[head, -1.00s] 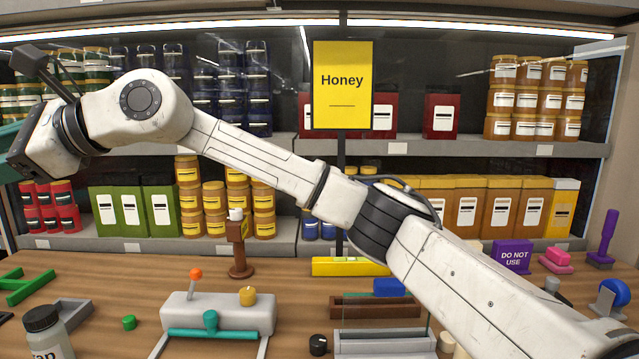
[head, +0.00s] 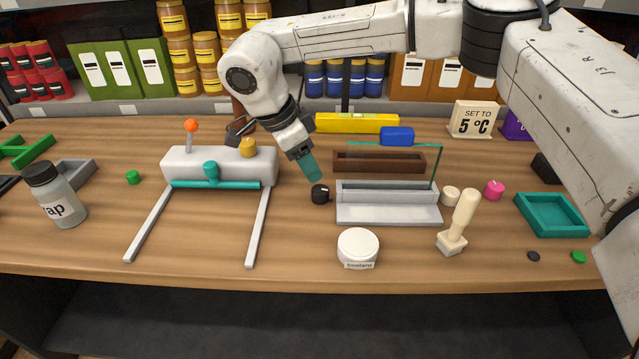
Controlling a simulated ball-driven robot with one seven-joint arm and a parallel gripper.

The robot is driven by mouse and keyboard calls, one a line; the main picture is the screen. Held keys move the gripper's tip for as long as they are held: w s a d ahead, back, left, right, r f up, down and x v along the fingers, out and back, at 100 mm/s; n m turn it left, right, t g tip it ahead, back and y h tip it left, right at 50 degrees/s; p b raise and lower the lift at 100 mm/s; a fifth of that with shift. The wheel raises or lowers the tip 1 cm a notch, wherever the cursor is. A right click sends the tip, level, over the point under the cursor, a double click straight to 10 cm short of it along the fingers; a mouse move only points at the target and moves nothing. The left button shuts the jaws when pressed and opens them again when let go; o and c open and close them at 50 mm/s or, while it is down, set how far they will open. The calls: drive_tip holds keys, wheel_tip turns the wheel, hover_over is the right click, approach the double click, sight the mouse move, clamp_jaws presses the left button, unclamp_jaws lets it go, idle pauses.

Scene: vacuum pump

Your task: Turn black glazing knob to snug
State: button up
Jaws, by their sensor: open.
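The black knob (head: 320,194) is a small black cylinder at the left end of the grey channel fixture (head: 388,213) on the wooden table. A glass pane (head: 437,170) stands upright behind that fixture. My gripper (head: 311,172), with teal fingers, points down just above and slightly left of the knob. A small gap seems to separate fingers and knob, and I see nothing held. The gap between the fingers is hard to see from this side.
The white pump unit (head: 215,167) with teal handle stands to the left. A brown trough (head: 380,161) and blue block (head: 397,136) lie behind. A sealant tub (head: 358,246) and cream-handled tool (head: 458,222) stand in front.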

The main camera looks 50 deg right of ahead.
sight(321, 189)
drive_tip(key=x, duration=0.7)
drive_tip(key=shift+f, duration=0.1)
drive_tip(key=c, duration=0.8)
